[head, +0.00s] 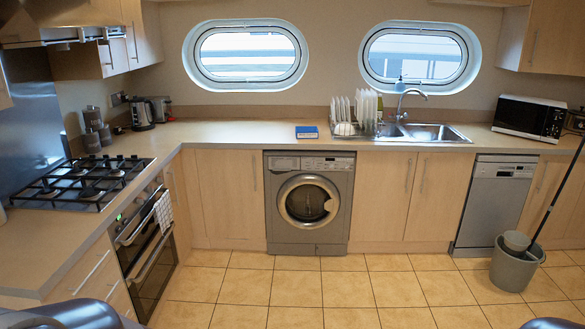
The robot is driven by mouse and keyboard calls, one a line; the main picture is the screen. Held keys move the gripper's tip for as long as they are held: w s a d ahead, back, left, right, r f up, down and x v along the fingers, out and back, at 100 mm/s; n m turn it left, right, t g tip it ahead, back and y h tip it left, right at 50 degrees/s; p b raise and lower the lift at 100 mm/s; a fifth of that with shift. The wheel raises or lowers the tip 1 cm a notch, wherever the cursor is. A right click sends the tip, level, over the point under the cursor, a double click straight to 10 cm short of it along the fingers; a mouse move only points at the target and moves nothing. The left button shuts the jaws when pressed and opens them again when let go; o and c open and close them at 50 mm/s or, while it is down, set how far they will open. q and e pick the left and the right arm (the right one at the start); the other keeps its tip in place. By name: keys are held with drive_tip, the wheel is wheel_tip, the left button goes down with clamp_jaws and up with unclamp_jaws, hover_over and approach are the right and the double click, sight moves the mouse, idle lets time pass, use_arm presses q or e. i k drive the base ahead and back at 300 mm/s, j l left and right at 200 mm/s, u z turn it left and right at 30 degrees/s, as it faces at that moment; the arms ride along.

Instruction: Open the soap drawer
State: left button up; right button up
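The grey washing machine (308,235) stands under the counter in the middle of the head view, with a round door. Its soap drawer (284,163) is at the upper left of its front panel, left of the dial and buttons. The drawer front looks flush with the panel, so it appears shut. Neither of my grippers shows. Only dark rounded parts of my own body show at the bottom left and bottom right corners, far from the machine.
Clear tiled floor (300,290) lies in front of the machine. A grey bucket with a mop (514,268) stands on the right by the dishwasher (492,208). An oven (148,255) and gas hob (85,182) are on the left. A blue box (307,132) lies on the counter.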

sight(276, 163)
drive_tip(key=i, duration=1.5)
drive_tip(key=i+l+u, duration=0.1)
drive_tip(key=i, duration=1.45)
drive_tip(key=i+l, duration=0.15)
drive_tip(key=i, duration=1.35)
